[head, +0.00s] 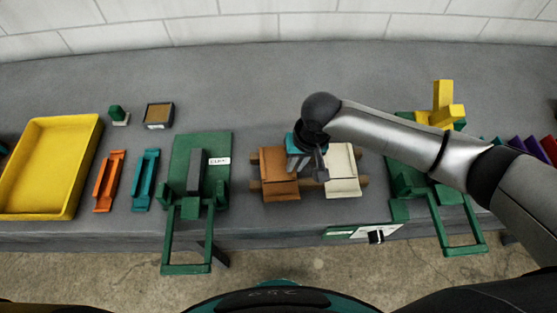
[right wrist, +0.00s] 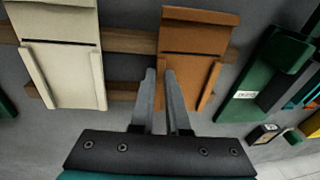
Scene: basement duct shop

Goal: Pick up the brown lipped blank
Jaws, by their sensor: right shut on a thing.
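The brown lipped blank (head: 273,180) lies across wooden rails (head: 254,185) on the bench, left of a cream lipped blank (head: 342,178). My right gripper (head: 314,172) comes down from above at the brown blank's right side. In the right wrist view the gripper (right wrist: 161,76) is shut on the side edge of the brown blank (right wrist: 196,42), with one finger over its face and the other just outside it. The cream blank (right wrist: 60,65) is apart from the fingers. The blank still appears level on the rails. My left gripper is not in view.
A green machine (head: 218,143) with a grey bar stands to the left; another green machine (head: 402,170) stands right, partly behind my arm. Orange (head: 109,182) and teal (head: 145,180) channel pieces and a yellow tray (head: 83,170) lie farther left. The bench behind the blanks is clear.

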